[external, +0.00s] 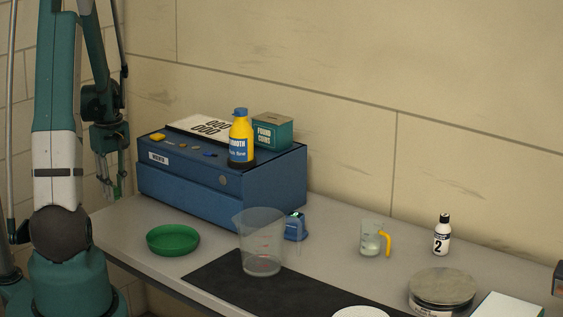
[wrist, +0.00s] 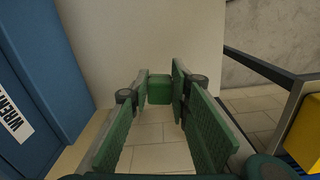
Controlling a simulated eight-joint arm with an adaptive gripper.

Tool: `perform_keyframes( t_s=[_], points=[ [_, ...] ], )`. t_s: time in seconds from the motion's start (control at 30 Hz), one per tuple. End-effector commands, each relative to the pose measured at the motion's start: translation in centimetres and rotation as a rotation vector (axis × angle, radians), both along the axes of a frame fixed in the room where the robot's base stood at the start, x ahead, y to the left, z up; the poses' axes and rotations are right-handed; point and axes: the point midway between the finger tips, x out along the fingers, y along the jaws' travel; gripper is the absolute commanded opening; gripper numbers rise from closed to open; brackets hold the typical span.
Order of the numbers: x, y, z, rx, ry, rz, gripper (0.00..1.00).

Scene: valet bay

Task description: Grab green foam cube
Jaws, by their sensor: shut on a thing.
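The green foam cube (wrist: 159,92) is small and green in the wrist view, between the fingertips of my gripper (wrist: 160,82). The two green fingers are shut on it. In the external view my gripper (external: 108,168) hangs pointing down at the left, beside the blue box and above the left end of the table. I cannot make out the cube there, as it is too small against the green fingers. Tiled floor shows below the fingers in the wrist view.
The blue box (external: 225,192) carries a yellow bottle (external: 240,140) and a green tin (external: 272,132). A green dish (external: 173,240), a clear beaker (external: 262,245), a yellow-handled jug (external: 371,240) and a white bottle (external: 442,238) stand on the grey table (external: 325,238).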

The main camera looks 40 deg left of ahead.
Motion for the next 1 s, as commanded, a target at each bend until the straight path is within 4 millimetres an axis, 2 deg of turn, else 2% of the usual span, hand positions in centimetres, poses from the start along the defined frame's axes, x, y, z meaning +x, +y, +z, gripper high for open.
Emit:
perform_keyframes(
  t_s=[0.2, 0.4, 1.0],
  points=[
    [0.0, 0.0, 2.4, 0.0, 0.0, 0.0, 0.14],
    [0.0, 0.0, 3.7, 0.0, 0.0, 0.0, 0.14],
    [0.0, 0.0, 4.1, 0.0, 0.0, 0.0, 0.14]
  ],
)
